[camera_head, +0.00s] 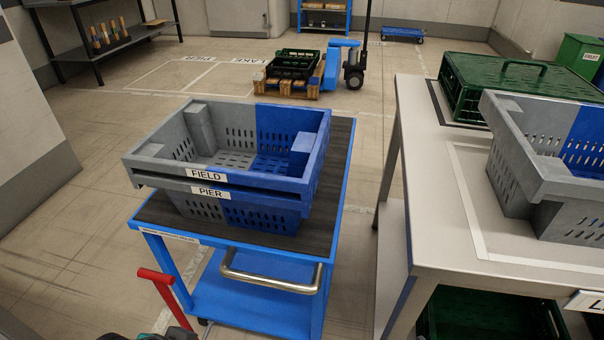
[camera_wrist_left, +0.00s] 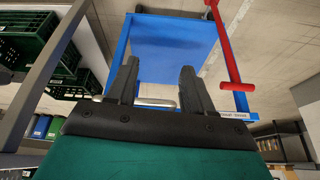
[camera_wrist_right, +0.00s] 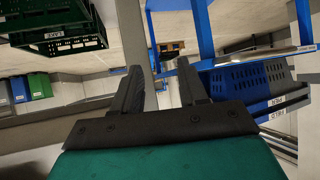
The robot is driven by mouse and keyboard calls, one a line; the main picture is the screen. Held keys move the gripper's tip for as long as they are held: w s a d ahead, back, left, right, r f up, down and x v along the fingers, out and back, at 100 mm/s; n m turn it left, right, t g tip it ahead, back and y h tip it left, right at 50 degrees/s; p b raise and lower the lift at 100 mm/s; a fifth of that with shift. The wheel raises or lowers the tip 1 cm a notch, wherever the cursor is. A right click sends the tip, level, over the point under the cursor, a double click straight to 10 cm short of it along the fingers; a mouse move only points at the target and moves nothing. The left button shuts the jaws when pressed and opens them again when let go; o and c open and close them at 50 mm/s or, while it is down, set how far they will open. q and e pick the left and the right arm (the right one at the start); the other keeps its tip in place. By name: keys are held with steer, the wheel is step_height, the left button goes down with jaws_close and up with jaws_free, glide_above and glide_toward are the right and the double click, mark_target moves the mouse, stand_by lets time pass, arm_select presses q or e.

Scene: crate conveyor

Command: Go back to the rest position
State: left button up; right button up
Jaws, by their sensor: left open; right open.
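My left gripper (camera_wrist_left: 158,72) is open and empty in the left wrist view, with the blue cart (camera_wrist_left: 172,40) beyond its fingers. My right gripper (camera_wrist_right: 160,72) is open and empty in the right wrist view. In the head view, two stacked grey-and-blue crates stand on the cart's dark top (camera_head: 338,150). The upper crate (camera_head: 290,182) is labelled FIELD, the lower crate (camera_head: 262,218) PIER. The stack also shows at the right of the right wrist view (camera_wrist_right: 240,80). Neither gripper touches the crates. Neither gripper's fingers are clearly visible in the head view.
A table (camera_head: 430,200) on the right bears a grey-and-blue crate (camera_head: 520,185) and a green crate (camera_head: 470,105). A red handle (camera_head: 158,277) rises left of the cart. Behind stand a loaded wooden pallet (camera_head: 287,88) and a blue pallet jack (camera_head: 333,65). Floor at left is clear.

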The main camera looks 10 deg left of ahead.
arm_select(q)
steer(key=w+d+f+t+h, duration=0.2)
steer(key=w+d+f+t, duration=0.25)
steer(key=w+t, duration=0.2)
step_height(320, 180, up, 12)
steer(key=a+p, duration=0.2)
steer(key=p, duration=1.3)
steer(key=shift+s+a+y, duration=0.15)
steer(key=shift+s+y, duration=0.15)
steer(key=shift+s, duration=0.1)
arm_select(e)
steer(key=s+d+r, duration=0.1)
steer(key=d+r, duration=0.2)
steer(key=r, duration=0.8)
steer(key=shift+s+h, duration=0.25)
steer(key=shift+h, duration=0.15)
